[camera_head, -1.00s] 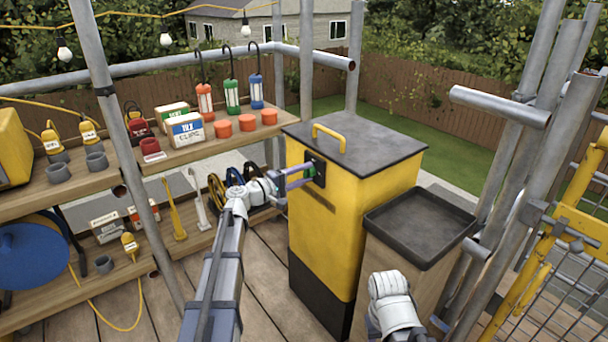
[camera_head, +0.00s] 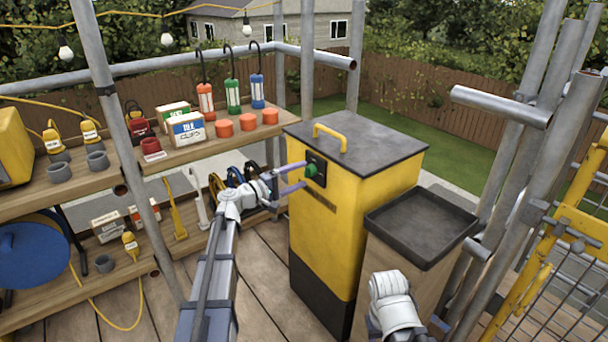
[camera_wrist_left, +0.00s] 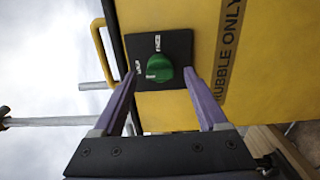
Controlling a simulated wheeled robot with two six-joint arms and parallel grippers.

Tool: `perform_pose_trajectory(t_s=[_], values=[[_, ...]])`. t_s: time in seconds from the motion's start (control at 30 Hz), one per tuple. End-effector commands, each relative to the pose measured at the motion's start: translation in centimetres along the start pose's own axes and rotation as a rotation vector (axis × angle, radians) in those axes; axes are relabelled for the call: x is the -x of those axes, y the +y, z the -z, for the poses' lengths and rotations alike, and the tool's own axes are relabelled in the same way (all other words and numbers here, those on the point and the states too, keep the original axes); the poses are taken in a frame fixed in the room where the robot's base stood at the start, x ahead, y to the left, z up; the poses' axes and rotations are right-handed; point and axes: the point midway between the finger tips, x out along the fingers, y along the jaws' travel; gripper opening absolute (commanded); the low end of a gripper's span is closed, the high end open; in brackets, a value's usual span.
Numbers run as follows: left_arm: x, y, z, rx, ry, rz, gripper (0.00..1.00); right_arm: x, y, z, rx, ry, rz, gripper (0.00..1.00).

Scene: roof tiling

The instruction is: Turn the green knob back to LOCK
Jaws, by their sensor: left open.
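The green knob (camera_head: 311,170) sits on a black plate (camera_head: 320,160) on the front of the yellow bin (camera_head: 330,235). In the left wrist view the knob (camera_wrist_left: 159,68) shows face on, with small white labels above it and to its left. The labels are too small to read surely, and I cannot tell which one the knob points to. My left gripper (camera_head: 299,175) is open in front of the knob. In the left wrist view its purple fingers (camera_wrist_left: 160,75) stand either side of the knob, apart from it.
The bin has a dark lid (camera_head: 370,130) with a yellow handle (camera_head: 329,134). A wooden stand with a black tray (camera_head: 418,250) is beside it. Shelves with lamps, cups and boxes (camera_head: 187,130) are left. Scaffold poles (camera_head: 520,150) rise at the right.

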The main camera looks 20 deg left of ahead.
Motion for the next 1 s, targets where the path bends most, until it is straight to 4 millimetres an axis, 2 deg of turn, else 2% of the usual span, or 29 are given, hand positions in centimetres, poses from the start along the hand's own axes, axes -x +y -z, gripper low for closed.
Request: perform_pose_trajectory(t_s=[0.03, 0.2, 0.4, 0.87, 0.93, 1.0], values=[[1.1, 0.0, -0.1, 0.000, 0.002, 0.000, 0.76, 0.0, 0.0, 0.0, 0.000, 0.000, 0.000, 0.50], [3.7, 0.0, -0.1, 0.000, 0.002, 0.000, 0.76, 0.0, 0.0, 0.0, 0.000, 0.000, 0.000, 0.50], [5.2, 0.0, -0.1, 0.000, 0.000, 0.000, 0.76, 0.0, 0.0, 0.0, 0.000, 0.000, 0.000, 0.50], [5.3, 0.0, 0.0, 0.000, 0.000, 0.000, 0.76, 0.0, 0.0, 0.0, 0.000, 0.000, 0.000, 0.50], [5.2, -0.2, -0.4, -0.003, -0.007, 0.007, 0.76, 0.0, 0.0, 0.0, 0.000, 0.000, 0.000, 0.50], [4.5, -0.8, -1.7, -0.018, -0.033, 0.035, 0.76, 0.0, 0.0, 0.0, 0.000, 0.000, 0.000, 0.50]])
